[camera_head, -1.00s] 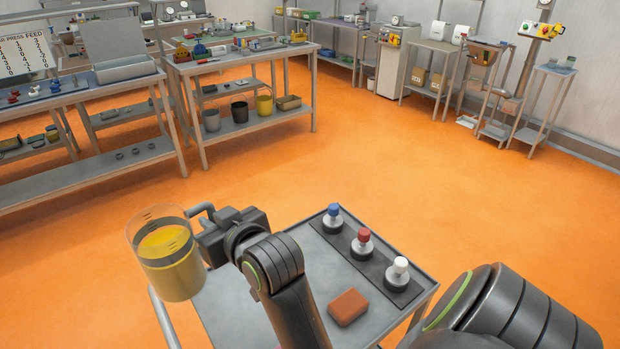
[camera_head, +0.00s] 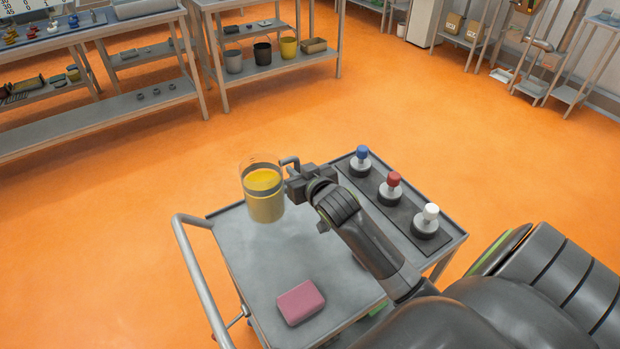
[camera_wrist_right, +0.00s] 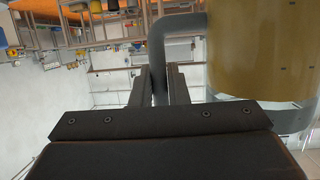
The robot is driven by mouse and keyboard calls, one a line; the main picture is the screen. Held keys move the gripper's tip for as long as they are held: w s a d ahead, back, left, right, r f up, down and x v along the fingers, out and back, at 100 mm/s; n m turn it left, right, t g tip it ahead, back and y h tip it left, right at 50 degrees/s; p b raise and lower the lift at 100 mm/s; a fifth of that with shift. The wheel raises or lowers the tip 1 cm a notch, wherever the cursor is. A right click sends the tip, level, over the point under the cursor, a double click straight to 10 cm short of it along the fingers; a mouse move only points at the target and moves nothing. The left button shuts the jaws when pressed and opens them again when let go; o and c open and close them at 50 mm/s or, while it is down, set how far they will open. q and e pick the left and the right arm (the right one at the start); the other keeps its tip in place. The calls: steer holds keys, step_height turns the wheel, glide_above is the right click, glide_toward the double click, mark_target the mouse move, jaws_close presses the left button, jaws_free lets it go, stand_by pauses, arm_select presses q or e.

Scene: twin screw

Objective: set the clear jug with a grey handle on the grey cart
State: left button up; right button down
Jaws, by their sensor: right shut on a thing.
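The clear jug with a grey handle (camera_head: 265,200) holds yellow liquid and looks upright. In the head view it overlaps the far left edge of the grey cart (camera_head: 245,255); whether its base touches the top I cannot tell. My right gripper (camera_head: 293,180) is shut on the jug's grey handle, to the right of the jug body. In the right wrist view, the fingers (camera_wrist_right: 161,85) close around the handle (camera_wrist_right: 158,50), and the jug body (camera_wrist_right: 255,50) fills the upper right. My left gripper is not in view.
Stampers with blue (camera_head: 361,163), red (camera_head: 391,189) and white (camera_head: 428,222) knobs stand on a dark strip along the cart's right side. A pink block (camera_head: 301,302) lies near its front. The left middle of the cart top is bare. A rail (camera_head: 198,275) runs along its left.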

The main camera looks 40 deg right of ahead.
step_height(320, 180, down, 2)
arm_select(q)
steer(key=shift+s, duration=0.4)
arm_select(e)
steer(key=shift+a+f, duration=0.1)
steer(key=shift+f, duration=2)
steer(key=c, duration=1.4)
jaws_free()
steer(key=shift+f, duration=0.15)
steer(key=shift+s, duration=0.15)
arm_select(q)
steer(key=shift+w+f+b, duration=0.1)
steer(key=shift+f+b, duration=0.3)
arm_select(e)
steer(key=v, duration=1.2)
